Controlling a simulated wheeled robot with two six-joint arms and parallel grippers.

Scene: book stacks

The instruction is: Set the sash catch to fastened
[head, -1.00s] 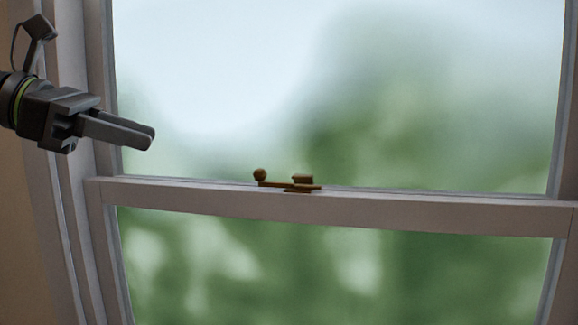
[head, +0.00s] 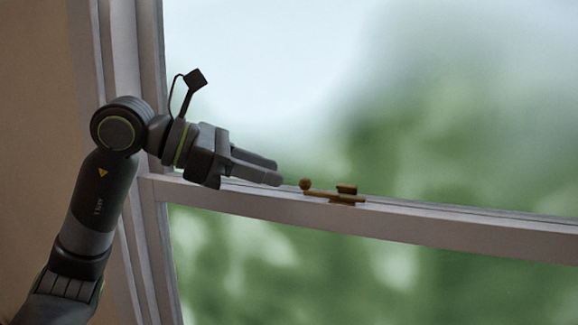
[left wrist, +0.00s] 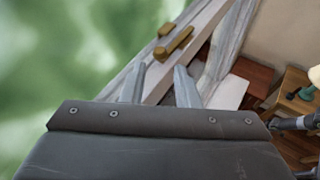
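The sash catch (head: 346,190) is a small brass piece on top of the window's meeting rail (head: 420,222). Its arm lies along the rail, with a round knob (head: 305,184) at the left end. My left gripper (head: 278,172) is open and empty just left of the knob, with a small gap between. In the left wrist view the catch (left wrist: 178,41) shows beyond the two spread fingers (left wrist: 161,84), on the pale rail. A dark part at the right edge of that view looks like my right gripper (left wrist: 288,123); its fingers are too small to read.
The left window frame (head: 150,120) stands upright behind my left arm. Glass panes (head: 400,110) lie above and below the rail. In the left wrist view, a small wooden table (left wrist: 295,100) with a teal object (left wrist: 306,92) stands at the right.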

